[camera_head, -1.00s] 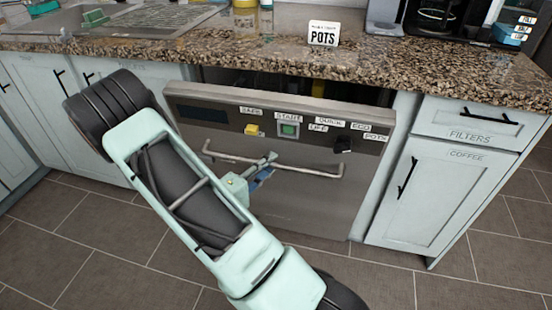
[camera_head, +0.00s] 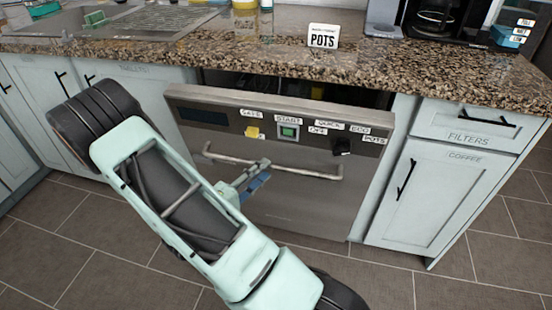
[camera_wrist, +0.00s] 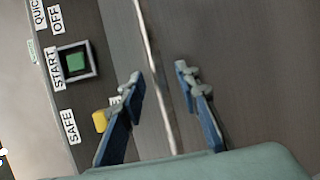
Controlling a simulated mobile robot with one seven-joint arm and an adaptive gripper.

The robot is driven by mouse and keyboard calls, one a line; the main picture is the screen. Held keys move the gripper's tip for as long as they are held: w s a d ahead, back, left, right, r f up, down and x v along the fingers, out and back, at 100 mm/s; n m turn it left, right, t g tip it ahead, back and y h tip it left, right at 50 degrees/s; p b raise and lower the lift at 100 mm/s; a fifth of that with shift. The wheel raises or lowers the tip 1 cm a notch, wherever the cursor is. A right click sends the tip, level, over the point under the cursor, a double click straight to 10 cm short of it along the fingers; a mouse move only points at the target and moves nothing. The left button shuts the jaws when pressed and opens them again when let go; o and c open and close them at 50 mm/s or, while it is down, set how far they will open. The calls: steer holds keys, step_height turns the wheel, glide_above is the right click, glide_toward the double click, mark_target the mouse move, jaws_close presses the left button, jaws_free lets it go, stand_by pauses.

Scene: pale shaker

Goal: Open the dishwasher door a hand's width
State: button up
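The dishwasher door (camera_head: 300,205) is a grey metal front under the counter, tilted slightly outward at the top, with a dark gap above it. Its bar handle (camera_head: 300,173) crosses the upper part below the control panel. My gripper (camera_head: 259,174) is at the handle's middle. In the wrist view my gripper (camera_wrist: 158,80) has its two blue fingers apart, and the handle bar (camera_wrist: 152,60) runs between them with space on both sides. I cannot tell how deep the bar sits between the fingers. The dishwasher's inside is mostly hidden.
The panel has a yellow knob (camera_head: 252,132), a green button (camera_head: 289,132) and a black knob (camera_head: 342,147). A speckled counter (camera_head: 400,70) overhangs the door, bearing a POTS sign (camera_head: 323,36). Cabinets flank it, with a coffee cabinet (camera_head: 440,200) at right. Tiled floor in front is clear.

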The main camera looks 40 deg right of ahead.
steer(key=shift+p+v, duration=0.65)
steer(key=shift+v, duration=2.15)
steer(key=shift+w, duration=0.15)
